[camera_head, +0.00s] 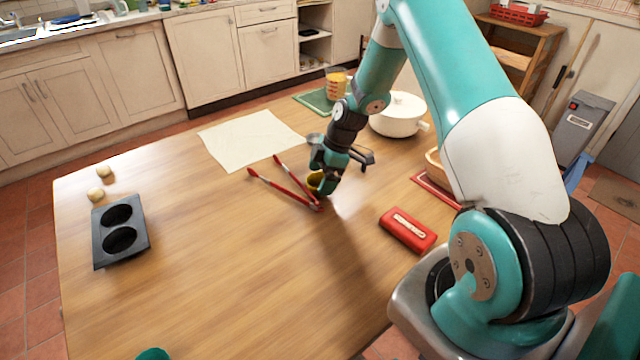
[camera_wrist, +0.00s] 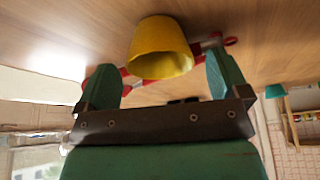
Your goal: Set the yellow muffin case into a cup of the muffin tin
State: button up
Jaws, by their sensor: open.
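The yellow muffin case (camera_head: 314,180) is on the wooden table near the red tongs, partly hidden by my gripper (camera_head: 326,184) in the head view. In the wrist view the case (camera_wrist: 160,45) shows between the two green fingers of my gripper (camera_wrist: 161,62). The fingers are open, with a visible gap on each side of the case. The dark muffin tin (camera_head: 141,236) lies at the left of the table, with two round cups, both looking empty.
Red-handled tongs (camera_head: 286,191) lie right beside the case. A red tin (camera_head: 407,230), white pot (camera_head: 398,118), measuring jug (camera_head: 336,84) and cream cloth (camera_head: 250,136) are around. Two small pale round items (camera_head: 96,194) sit behind the muffin tin. The table between tin and tongs is clear.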

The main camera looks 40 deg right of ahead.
jog(key=shift+w+a+f, duration=0.1)
jog(key=shift+a+f, duration=0.1)
jog(key=shift+f, duration=0.3)
jog(key=c, duration=1)
jog(key=shift+o, duration=0.2)
notch_tip(320, 180, up, 20)
jog(key=b, duration=0.1)
